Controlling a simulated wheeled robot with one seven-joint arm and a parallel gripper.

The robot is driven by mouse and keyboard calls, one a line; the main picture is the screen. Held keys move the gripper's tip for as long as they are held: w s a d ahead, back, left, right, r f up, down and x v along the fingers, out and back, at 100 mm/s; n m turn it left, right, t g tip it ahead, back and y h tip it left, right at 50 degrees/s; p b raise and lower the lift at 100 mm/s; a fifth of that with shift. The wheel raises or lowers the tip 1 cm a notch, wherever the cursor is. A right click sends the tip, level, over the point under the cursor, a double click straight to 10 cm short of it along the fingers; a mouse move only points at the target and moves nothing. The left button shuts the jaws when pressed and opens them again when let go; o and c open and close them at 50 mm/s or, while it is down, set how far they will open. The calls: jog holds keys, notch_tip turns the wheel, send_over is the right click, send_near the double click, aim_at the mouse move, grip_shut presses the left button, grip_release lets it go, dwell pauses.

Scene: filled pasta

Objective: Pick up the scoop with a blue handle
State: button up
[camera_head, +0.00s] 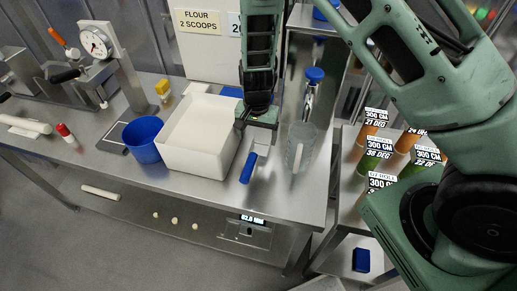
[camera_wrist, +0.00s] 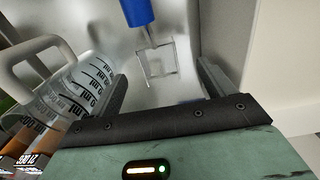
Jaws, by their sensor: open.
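The scoop with the blue handle (camera_head: 248,168) lies on the steel worktop near its front edge, just right of the white bin. In the wrist view, its blue handle (camera_wrist: 137,12) is at the top and its small square metallic head (camera_wrist: 158,62) sits between my fingers. My gripper (camera_head: 257,133) is above the scoop's head end, pointing down, and partly covers it. In the wrist view, my gripper (camera_wrist: 162,80) is open, with one finger on each side of the scoop head and nothing held. I cannot tell the exact height between fingers and scoop.
A white bin (camera_head: 185,160) stands close on the left, with a blue bowl (camera_head: 143,138) beyond it. A clear graduated jug (camera_head: 299,146) stands close on the right and also shows in the wrist view (camera_wrist: 85,85).

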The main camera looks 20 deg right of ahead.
aim_at(258, 149)
jog(key=shift+f, duration=0.7)
jog(key=f+p, duration=0.1)
jog(key=f, duration=0.1)
jog(key=f+p, duration=0.1)
jog(key=f, duration=0.1)
jog(key=shift+s+d+f+p, duration=0.1)
jog(key=shift+s+d+p, duration=0.1)
jog(key=shift+p, duration=0.1)
jog(key=shift+f, duration=0.6)
jog(key=c, duration=1.1)
